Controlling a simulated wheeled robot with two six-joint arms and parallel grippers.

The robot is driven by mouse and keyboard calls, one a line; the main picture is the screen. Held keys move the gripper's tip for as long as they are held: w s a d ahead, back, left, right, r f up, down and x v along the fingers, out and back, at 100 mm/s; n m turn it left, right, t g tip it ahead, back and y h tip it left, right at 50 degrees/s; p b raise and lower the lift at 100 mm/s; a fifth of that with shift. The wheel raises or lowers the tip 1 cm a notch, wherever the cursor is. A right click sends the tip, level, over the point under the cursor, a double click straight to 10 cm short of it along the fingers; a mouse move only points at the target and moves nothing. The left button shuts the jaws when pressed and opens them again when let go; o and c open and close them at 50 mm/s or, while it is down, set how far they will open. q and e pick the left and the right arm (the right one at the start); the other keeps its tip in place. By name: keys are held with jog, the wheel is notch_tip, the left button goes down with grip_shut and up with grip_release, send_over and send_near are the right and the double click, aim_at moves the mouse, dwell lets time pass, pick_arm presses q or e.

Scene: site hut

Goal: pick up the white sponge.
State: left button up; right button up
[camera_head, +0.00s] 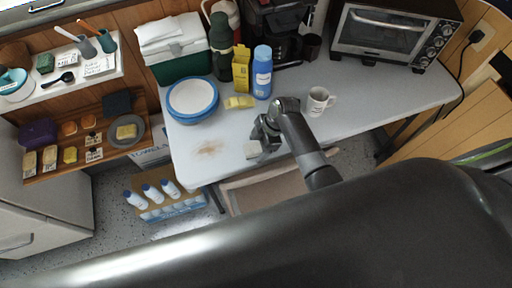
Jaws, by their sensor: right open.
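A small whitish block, which looks like the white sponge (252,149), lies on the grey table (212,168) near its front edge. My right gripper (264,146) is just right of and above the sponge, pointing down. Its jaws are open with nothing seen between them. They partly overlap the sponge's right side in the picture, and I cannot tell whether they touch it. My left gripper is not in view.
Behind the gripper are a blue bottle (262,78), a yellow box (241,70) and a yellow sponge-like piece (240,102). A blue-rimmed plate stack (176,112) stands left, a white mug (318,102) right. The table left of the sponge is clear except for a brown stain.

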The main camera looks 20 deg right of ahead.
aim_at(258, 147)
jog(key=c, duration=1.1)
jog(key=shift+o, duration=0.2)
jog(key=shift+r, duration=0.1)
notch_tip(258, 147, up, 10)
jog(key=shift+b, duration=0.3)
